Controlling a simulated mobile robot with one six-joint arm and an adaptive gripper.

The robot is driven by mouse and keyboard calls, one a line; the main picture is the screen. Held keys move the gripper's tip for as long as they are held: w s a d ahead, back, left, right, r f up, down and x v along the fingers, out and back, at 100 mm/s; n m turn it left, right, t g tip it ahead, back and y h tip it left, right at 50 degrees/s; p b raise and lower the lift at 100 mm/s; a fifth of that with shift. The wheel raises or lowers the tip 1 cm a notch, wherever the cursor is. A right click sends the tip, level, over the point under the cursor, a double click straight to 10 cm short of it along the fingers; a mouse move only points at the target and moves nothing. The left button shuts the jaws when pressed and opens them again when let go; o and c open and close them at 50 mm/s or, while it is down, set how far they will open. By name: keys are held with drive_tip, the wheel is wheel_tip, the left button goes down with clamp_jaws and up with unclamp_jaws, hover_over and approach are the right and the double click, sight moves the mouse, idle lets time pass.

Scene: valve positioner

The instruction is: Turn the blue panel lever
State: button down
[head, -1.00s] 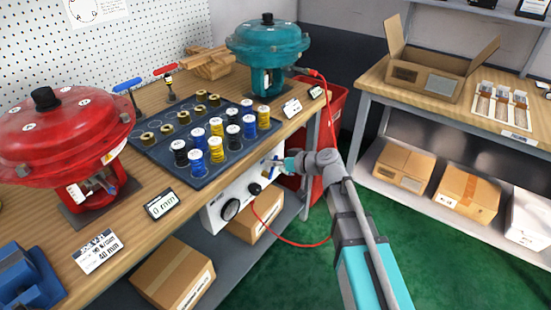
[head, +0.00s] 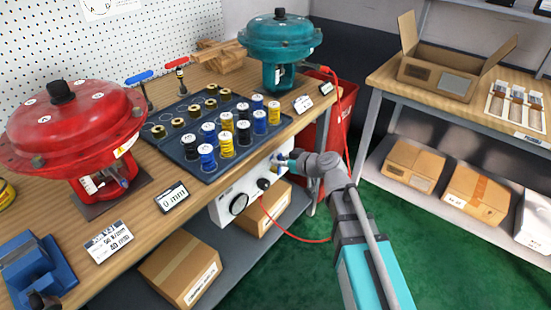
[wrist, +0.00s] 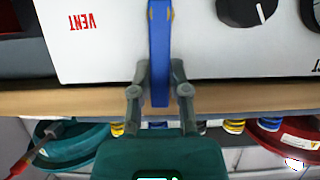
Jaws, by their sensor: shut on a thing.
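The blue panel lever (wrist: 159,48) is on the white panel (wrist: 95,45) under the bench top. In the wrist view it runs vertically between the two fingertips of my gripper (wrist: 160,80). My gripper is shut on the lever, with one finger on each side. In the head view, my gripper (head: 284,161) is at the right part of the white panel (head: 225,208), below the bench edge. The lever is mostly hidden there by the gripper. The word VENT (wrist: 83,22) appears upside down in the wrist view.
A red hose (head: 290,237) loops below the panel. A red bin (head: 327,125) stands close behind my arm. The green floor (head: 300,270) is open.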

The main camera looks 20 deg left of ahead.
idle(0.4)
drive_tip(key=c, duration=0.6)
unclamp_jaws()
drive_tip(key=shift+c, duration=0.3)
